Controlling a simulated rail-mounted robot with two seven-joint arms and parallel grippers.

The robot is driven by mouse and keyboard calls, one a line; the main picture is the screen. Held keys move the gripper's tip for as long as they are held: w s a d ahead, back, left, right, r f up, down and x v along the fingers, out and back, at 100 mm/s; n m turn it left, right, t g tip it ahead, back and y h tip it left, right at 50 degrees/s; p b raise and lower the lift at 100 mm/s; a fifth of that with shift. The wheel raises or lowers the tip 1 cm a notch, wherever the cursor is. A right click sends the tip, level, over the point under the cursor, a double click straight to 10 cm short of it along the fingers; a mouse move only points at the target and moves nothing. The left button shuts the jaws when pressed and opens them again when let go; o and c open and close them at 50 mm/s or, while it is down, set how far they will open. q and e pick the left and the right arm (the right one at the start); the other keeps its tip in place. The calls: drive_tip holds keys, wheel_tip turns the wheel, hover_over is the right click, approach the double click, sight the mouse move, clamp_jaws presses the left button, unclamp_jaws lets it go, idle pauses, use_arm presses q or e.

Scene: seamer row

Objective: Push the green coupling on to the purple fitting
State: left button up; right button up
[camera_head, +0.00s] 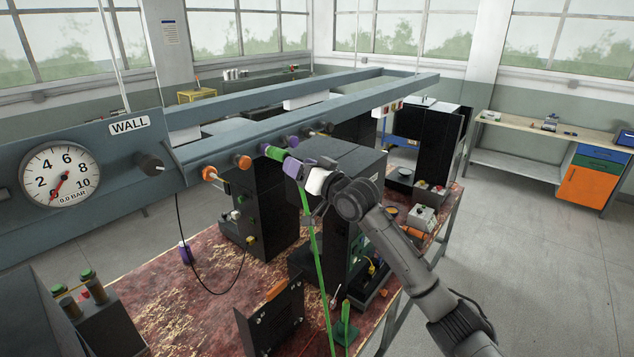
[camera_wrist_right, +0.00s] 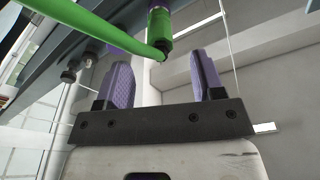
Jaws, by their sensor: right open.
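The green coupling (camera_head: 275,153) is at the front rail, in line with the purple fitting (camera_head: 264,148). In the right wrist view the green coupling (camera_wrist_right: 160,28) has a purple piece (camera_wrist_right: 160,4) directly at its far end, with no gap that I can see. I cannot tell how deep it sits. A green hose (camera_wrist_right: 95,28) runs to its near end. My right gripper (camera_head: 302,165) is just to the right of the coupling. Its purple-padded fingers (camera_wrist_right: 160,62) are apart with nothing between them, short of the coupling. My left gripper is not in view.
Orange fittings (camera_head: 242,161) and another purple fitting (camera_head: 292,141) sit along the rail. The green hose (camera_head: 315,250) hangs down past dark machine blocks (camera_head: 262,205) to the red worn table (camera_head: 160,310). A pressure gauge (camera_head: 60,178) is at left.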

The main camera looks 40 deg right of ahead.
drive_tip(key=shift+s+d+f+b, duration=0.1)
drive_tip(key=shift+s+b, duration=0.1)
drive_tip(key=shift+s, duration=0.7)
drive_tip(key=shift+s+d+f+b, duration=0.1)
drive_tip(key=shift+s+f+b, duration=0.1)
drive_tip(key=shift+s, duration=0.65)
drive_tip(key=shift+s+d+f+b, duration=0.1)
drive_tip(key=shift+s+b, duration=0.1)
drive_tip(key=shift+s, duration=0.7)
